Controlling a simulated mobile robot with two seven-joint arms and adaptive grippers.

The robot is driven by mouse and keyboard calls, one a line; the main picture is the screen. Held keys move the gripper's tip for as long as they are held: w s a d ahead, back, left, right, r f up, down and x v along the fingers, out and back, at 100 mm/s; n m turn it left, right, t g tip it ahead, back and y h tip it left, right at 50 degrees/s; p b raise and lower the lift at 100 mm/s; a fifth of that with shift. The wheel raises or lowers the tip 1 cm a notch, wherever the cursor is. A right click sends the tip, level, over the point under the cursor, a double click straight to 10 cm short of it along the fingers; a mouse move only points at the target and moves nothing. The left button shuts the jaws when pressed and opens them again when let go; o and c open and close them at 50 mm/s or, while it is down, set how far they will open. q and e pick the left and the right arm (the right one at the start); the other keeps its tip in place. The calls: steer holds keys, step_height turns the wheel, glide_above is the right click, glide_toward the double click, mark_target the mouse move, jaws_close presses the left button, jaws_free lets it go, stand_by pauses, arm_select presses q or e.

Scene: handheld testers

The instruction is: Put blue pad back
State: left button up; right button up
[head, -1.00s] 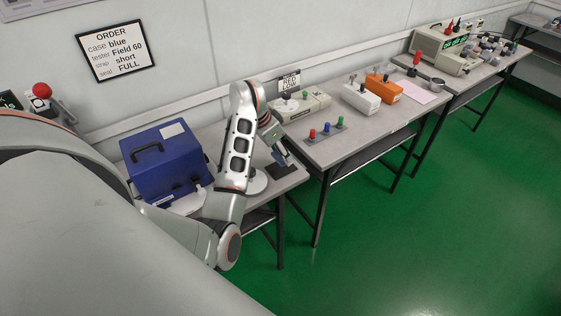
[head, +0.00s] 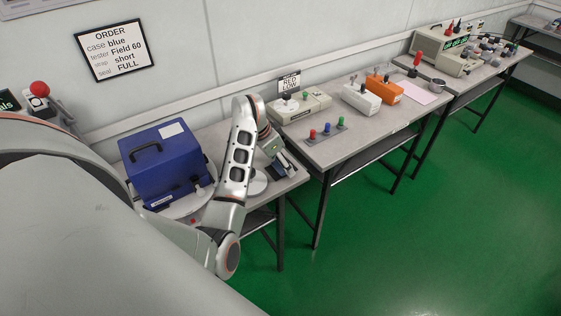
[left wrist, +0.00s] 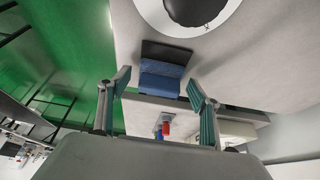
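The blue pad (left wrist: 160,82) shows in the left wrist view between my open fingers, next to a dark flat base (left wrist: 166,53). A gap shows between the pad and each finger. My left gripper (left wrist: 158,88) has its two teal-lined fingers spread on either side of the pad. In the head view my left gripper (head: 284,164) is low over the right end of the near table, and the dark base there is largely hidden by it. I cannot tell whether the pad rests on the base. My right gripper is not in view.
A blue case (head: 165,165) stands on a round plate on the near table. A white disc with a dark top (left wrist: 195,10) lies close to the pad. The table to the right holds red, blue and green pegs (head: 327,128) and testers (head: 361,98).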

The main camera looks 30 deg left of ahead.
arm_select(q)
steer(key=shift+a+r+p, duration=0.1)
steer(key=shift+r+p, duration=0.2)
steer(key=shift+r, duration=0.25)
steer(key=p+v, duration=0.2)
steer(key=v, duration=0.9)
steer(key=shift+s, duration=0.25)
steer(key=shift+r, duration=0.1)
